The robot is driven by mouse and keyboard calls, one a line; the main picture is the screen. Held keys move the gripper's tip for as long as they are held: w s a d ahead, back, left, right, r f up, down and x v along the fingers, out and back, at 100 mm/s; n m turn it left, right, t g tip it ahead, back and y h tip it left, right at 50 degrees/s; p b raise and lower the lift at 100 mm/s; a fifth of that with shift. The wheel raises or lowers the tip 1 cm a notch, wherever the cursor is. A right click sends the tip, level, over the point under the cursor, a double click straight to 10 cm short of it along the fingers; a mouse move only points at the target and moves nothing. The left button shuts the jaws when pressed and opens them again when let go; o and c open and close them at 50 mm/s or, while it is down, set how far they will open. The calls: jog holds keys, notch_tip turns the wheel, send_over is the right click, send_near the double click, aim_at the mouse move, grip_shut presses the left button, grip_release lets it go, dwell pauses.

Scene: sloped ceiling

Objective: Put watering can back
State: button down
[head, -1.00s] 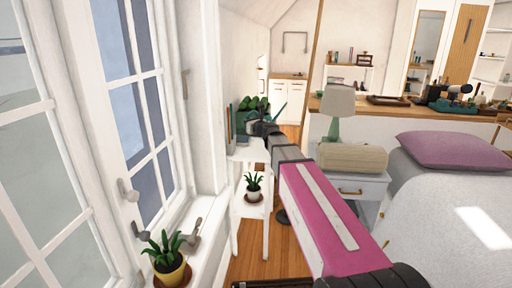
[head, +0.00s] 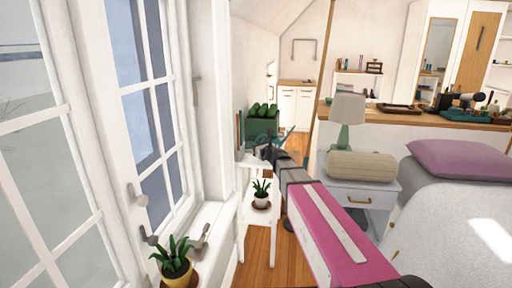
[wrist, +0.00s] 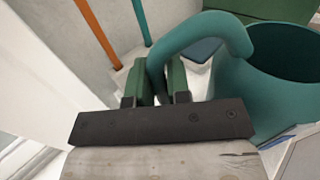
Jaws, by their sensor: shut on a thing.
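The teal watering can (wrist: 275,95) fills the right of the wrist view, with its open top facing the camera. Its thick curved handle (wrist: 205,30) runs down between the two green finger pads of my gripper (wrist: 161,82), which is shut on it. In the head view my gripper (head: 272,150) is at the top of the white plant stand (head: 247,160), and the can is mostly hidden behind my arm there. I cannot tell whether the can's base touches the stand.
A green crate (head: 262,124) is behind. Another plant (head: 176,258) is on the windowsill at left. A nightstand (head: 355,195) with a lamp (head: 347,118) and a bed (head: 450,215) are at right. Orange (wrist: 98,30) and teal (wrist: 140,20) rods stand near my gripper.

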jog(key=shift+f, duration=0.2)
jog(key=c, duration=1.1)
grip_release()
jog(key=v, duration=1.1)
jog(key=s+f+n+g+h, duration=0.2)
jog(key=s+f+n+g, duration=0.8)
jog(key=f+n, duration=0.55)
jog(key=s+d+f+n+g+h, duration=0.1)
jog(key=s+d+f+n+h, duration=0.1)
jog(key=s+d+f+n, duration=0.1)
jog(key=s+d+f+n+g+h, duration=0.2)
jog(key=s+d+f+n+h, duration=0.1)
jog(key=s+n, duration=0.3)
jog(key=s+d+f+n+g+h, duration=0.2)
jog(key=s+d+f+n+h, duration=0.1)
jog(key=s, duration=0.3)
jog(key=shift+d+f+n, duration=0.3)
jog(key=shift+d+n, duration=0.4)
jog(key=shift+n, duration=0.15)
